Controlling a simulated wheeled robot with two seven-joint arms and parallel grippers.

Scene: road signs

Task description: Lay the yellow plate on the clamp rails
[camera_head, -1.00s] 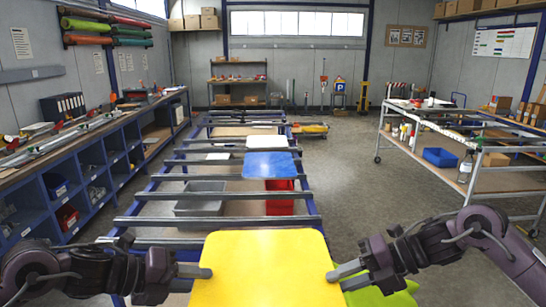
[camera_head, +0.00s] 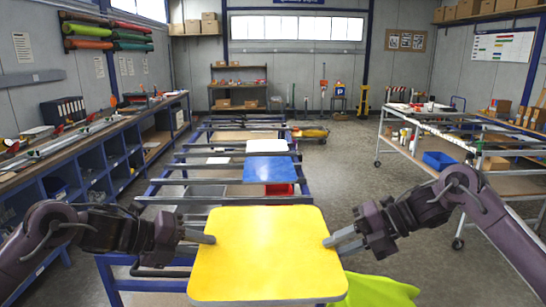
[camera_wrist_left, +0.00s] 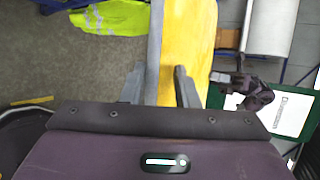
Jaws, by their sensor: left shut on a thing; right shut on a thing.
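The yellow plate (camera_head: 265,250) is a flat square with rounded corners, held roughly level between my two grippers. My left gripper (camera_head: 208,238) is shut on its left edge; the left wrist view shows that edge of the plate (camera_wrist_left: 190,40) between the two fingers (camera_wrist_left: 158,88). My right gripper (camera_head: 332,241) is shut on its right edge. The clamp rails (camera_head: 170,200) are grey bars across a blue frame, running away ahead of me. The plate covers part of the nearest rails in the head view. The gap between plate and rails cannot be judged.
A blue plate (camera_head: 269,170) and a white plate (camera_head: 267,146) lie farther along the rails. A red bin (camera_head: 281,189) shows partly below. A yellow-green cloth (camera_head: 375,292) is low at right.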

